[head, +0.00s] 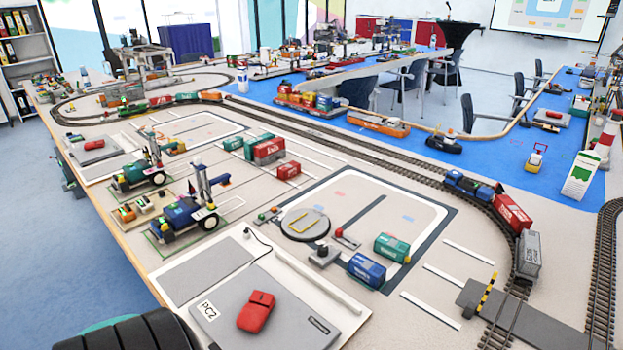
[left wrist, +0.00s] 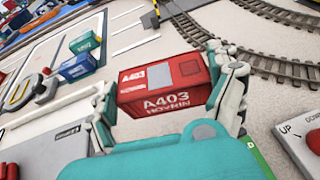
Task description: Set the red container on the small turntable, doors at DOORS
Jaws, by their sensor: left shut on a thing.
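The red container (left wrist: 163,88), marked A403 HOVRIN, is held in my left gripper (left wrist: 170,80) in the left wrist view. One finger presses on each side of it. My left gripper does not show in the head view. The small turntable (head: 305,224) is a round grey disc with a yellow outline on its top, in the middle of the head view. Its top looks empty. It also shows partly at the left edge of the left wrist view (left wrist: 18,96), apart from the container. I cannot read a DOORS mark. My right gripper is not in view.
A blue container (head: 366,269) and a teal container (head: 391,247) stand right of the turntable. A red knob post (head: 346,238) and a grey block (head: 324,256) stand close to it. A grey PC2 slab (head: 275,315) lies in front. Curved track (head: 450,185) runs behind.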

